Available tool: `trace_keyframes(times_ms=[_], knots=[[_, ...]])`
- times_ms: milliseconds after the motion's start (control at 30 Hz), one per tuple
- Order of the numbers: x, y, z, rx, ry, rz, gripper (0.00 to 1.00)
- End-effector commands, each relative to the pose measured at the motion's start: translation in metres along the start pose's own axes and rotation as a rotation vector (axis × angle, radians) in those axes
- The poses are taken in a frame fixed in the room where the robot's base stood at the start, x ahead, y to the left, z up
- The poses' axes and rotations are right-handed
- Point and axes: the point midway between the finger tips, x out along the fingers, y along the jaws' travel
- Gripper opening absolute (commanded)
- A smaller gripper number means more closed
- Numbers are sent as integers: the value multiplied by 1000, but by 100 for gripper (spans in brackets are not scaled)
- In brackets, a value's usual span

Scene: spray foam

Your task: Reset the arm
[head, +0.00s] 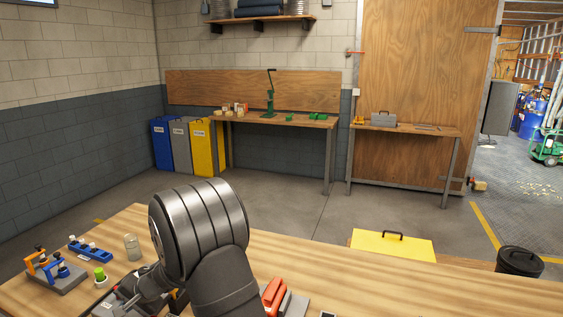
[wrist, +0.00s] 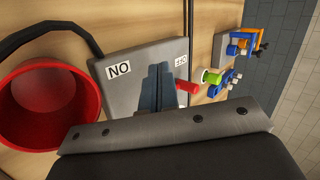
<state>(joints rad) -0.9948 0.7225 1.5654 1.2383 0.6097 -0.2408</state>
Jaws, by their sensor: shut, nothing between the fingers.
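My gripper (wrist: 157,85) shows in the wrist view with its two dark fingers together and nothing between them. I cannot tell whether the fingertips touch the box. A red rod-like part (wrist: 187,87) sticks out beside the fingers. In the head view my thick dark arm link stands over the wooden bench (head: 340,268) and hides much of the area around the gripper.
A red cup-like container (wrist: 45,105) and black cable are left of the box in the wrist view. A green-capped piece (head: 100,274), blue rack (head: 90,248), orange-clamp fixture (head: 55,272) and jar (head: 132,247) stand at the bench's left. A yellow case (head: 392,246) is beyond the bench.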

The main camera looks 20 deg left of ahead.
Motion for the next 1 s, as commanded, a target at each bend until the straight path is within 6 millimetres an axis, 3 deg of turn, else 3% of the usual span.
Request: trace_keyframes(times_ms=[367,800,1000], knots=[[-9,9,-5,-148,-161,1,0],[-20,8,-5,-148,-160,1,0],[-20,8,-5,-148,-160,1,39]])
